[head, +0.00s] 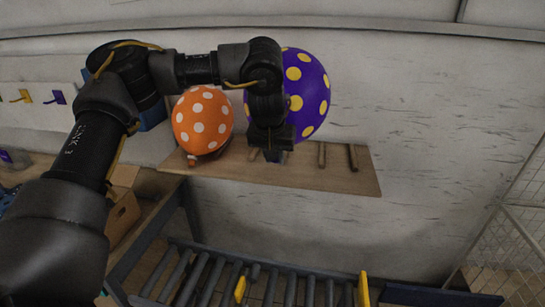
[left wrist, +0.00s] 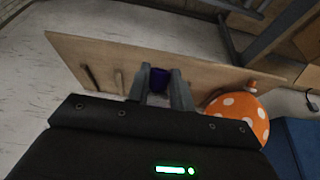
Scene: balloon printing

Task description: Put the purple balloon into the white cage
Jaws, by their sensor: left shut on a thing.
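The purple balloon with yellow dots (head: 313,88) is above the wooden board, partly hidden behind my left arm. My left gripper (head: 272,154) is at the balloon's lower side, over the board. In the left wrist view, the left gripper's fingers (left wrist: 164,88) are shut on a small purple part (left wrist: 159,79), apparently the bottom end of the balloon. A white wire-mesh structure (head: 515,225), which looks like the cage, shows only in part at the right edge. My right gripper is not in view.
An orange balloon with white dots (head: 202,122) stands on the wooden board (head: 350,184), left of the purple one. Slotted holders lie along the board's right part. A roller conveyor (head: 210,275) with yellow pieces is below. A cardboard box (head: 122,215) is at the left.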

